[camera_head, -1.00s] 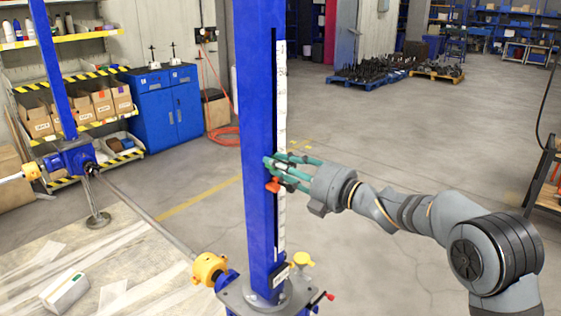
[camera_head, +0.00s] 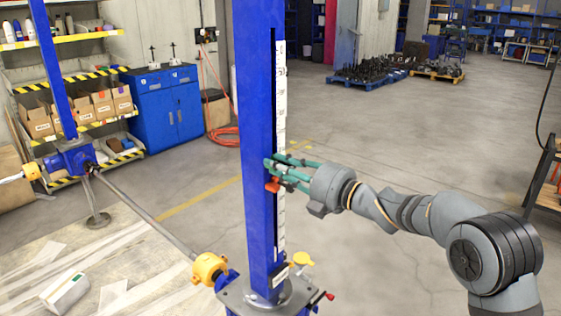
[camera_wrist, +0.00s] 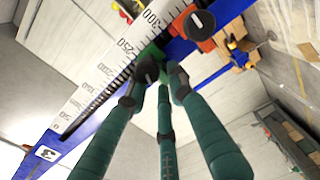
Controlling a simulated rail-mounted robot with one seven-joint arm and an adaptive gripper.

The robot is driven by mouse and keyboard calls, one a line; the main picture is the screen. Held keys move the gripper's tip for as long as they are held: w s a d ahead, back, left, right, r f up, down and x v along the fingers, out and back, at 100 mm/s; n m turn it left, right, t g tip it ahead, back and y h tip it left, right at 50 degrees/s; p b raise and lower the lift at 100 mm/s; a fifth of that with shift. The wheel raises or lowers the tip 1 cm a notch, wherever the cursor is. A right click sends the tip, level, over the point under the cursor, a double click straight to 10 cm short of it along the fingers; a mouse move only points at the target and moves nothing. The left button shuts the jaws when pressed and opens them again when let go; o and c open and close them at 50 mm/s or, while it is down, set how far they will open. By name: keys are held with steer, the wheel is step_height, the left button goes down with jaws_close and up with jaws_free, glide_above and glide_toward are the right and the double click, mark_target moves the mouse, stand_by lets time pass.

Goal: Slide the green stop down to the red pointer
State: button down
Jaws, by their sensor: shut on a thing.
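The blue upright column (camera_head: 257,110) carries a white scale (camera_head: 281,120) and a dark slot. The green stop (camera_wrist: 148,52) is on the column beside the scale, partly hidden by my fingertips in the wrist view. The red pointer (camera_head: 272,185) sits just below my fingertips in the head view. In the wrist view the red pointer (camera_wrist: 197,27) is close beside the stop, near the scale's 300 end. My gripper (camera_head: 276,171), with teal fingers, comes from the right and is shut on the green stop; its fingertips (camera_wrist: 160,76) close around it.
A yellow knob (camera_head: 303,259) and a red-tipped handle stand at the column's base. A yellow coupling (camera_head: 208,268) joins a long shaft to a second blue column (camera_head: 52,70) at left. The floor right of the column is free around my arm.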

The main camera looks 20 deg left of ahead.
steer(key=shift+s+a+b, duration=0.3)
steer(key=shift+a, duration=0.05)
steer(key=shift+s+f+b, duration=0.1)
steer(key=shift+f+b, duration=1.3)
steer(key=c, duration=1.8)
jaws_free()
steer(key=shift+r, duration=0.15)
steer(key=shift+o, duration=0.2)
steer(key=shift+d, duration=0.1)
steer(key=shift+d+f+b, duration=0.3)
steer(key=shift+d+b, duration=0.15)
steer(key=shift+b, duration=0.05)
steer(key=b, duration=0.3)
glide_toward(264, 172)
steer(key=v, duration=0.2)
steer(key=shift+d+r, duration=0.1)
steer(key=shift+d, duration=0.3)
